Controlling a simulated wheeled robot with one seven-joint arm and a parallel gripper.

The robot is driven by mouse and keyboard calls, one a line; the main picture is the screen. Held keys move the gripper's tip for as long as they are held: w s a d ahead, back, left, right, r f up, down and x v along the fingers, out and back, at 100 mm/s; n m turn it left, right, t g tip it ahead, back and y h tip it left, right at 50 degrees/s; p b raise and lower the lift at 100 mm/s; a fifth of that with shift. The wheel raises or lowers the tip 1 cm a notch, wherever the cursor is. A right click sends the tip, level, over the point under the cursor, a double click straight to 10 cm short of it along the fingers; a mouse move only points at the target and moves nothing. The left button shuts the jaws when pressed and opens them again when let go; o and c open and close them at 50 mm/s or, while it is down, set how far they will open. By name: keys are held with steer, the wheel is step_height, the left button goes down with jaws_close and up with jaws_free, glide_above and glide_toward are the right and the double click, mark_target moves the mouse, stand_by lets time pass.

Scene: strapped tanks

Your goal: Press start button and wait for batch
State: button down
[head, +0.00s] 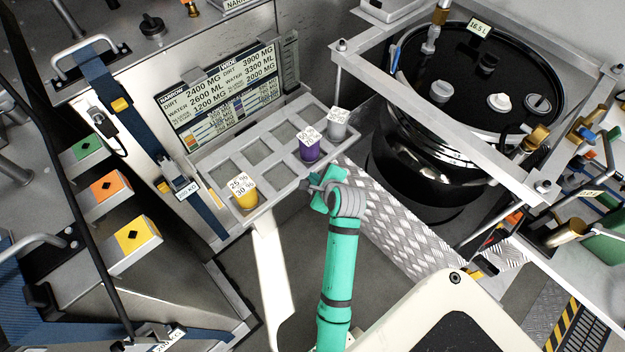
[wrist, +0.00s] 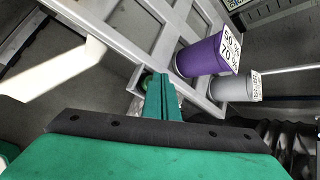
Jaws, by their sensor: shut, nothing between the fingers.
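My gripper (head: 322,188) is shut and empty at the front right edge of the grey tray rack. In the wrist view its green fingers (wrist: 163,98) are together, with their tips by the rack's end. In the head view my gripper hides that spot. A display panel (head: 218,90) above the rack lists dirt and water amounts under "narrow" and "wide".
The rack (head: 222,150) holds a yellow cup (head: 245,198), a purple cup (head: 310,150) and a grey cup (head: 337,127); other slots are empty. A black tank (head: 425,160) stands right in a metal frame. Green (head: 86,145), orange (head: 109,187) and yellow (head: 133,234) blocks stick out left.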

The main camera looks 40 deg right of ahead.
steer(key=shift+f, duration=0.5)
stand_by(0.4)
steer(key=shift+r, duration=0.95)
step_height(320, 180, up, 5)
stand_by(0.7)
steer(key=shift+f, duration=0.1)
stand_by(0.7)
